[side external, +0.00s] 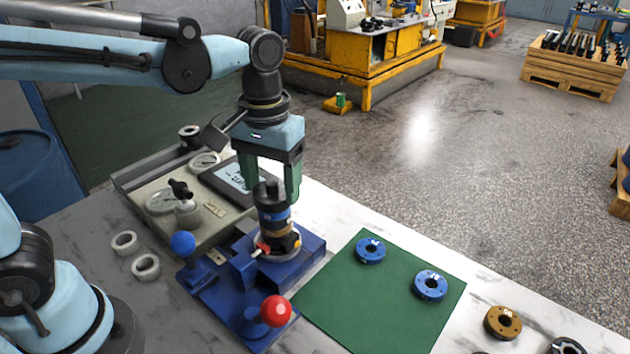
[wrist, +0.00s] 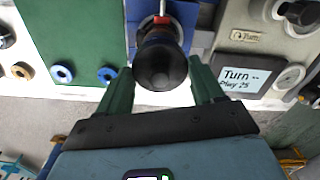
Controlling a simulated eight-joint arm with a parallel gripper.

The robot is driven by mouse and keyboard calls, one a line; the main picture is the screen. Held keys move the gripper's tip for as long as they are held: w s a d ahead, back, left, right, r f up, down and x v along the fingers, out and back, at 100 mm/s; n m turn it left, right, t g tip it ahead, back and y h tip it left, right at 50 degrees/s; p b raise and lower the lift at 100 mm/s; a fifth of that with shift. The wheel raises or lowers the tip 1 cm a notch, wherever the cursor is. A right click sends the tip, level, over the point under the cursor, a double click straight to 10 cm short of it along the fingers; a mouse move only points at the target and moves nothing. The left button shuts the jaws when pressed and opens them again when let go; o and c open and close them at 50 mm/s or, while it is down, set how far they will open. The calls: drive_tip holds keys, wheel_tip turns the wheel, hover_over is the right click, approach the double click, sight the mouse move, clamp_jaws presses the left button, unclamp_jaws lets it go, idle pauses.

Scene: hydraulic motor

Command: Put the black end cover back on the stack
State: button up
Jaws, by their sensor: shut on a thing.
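The black end cover (side external: 268,189) is a dark stepped cylinder with a narrower knob on top. It is upright at the top of the stack (side external: 276,228), which shows blue, tan and dark bands. My gripper (side external: 273,184) points down with its green fingers on both sides of the cover, shut on it. In the wrist view the cover (wrist: 160,62) sits between the fingertips and hides most of the stack. I cannot tell whether the cover is fully seated. The stack stands in a blue fixture (side external: 222,285).
The fixture has a blue knob (side external: 183,243) and a red knob (side external: 275,311). A green mat (side external: 350,300) at right holds two blue rings (side external: 370,251). A brass ring (side external: 503,322) lies beyond it. A grey panel (side external: 150,215) with gauges and a display stands behind left.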

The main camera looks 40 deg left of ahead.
sight(272, 183)
drive_tip(key=shift+f, duration=0.5)
idle(0.3)
drive_tip(key=o, duration=1.4)
drive_tip(key=shift+r, duration=0.15)
drive_tip(key=shift+r, duration=2.3)
drive_tip(key=shift+f, duration=2.4)
drive_tip(key=shift+r, duration=0.15)
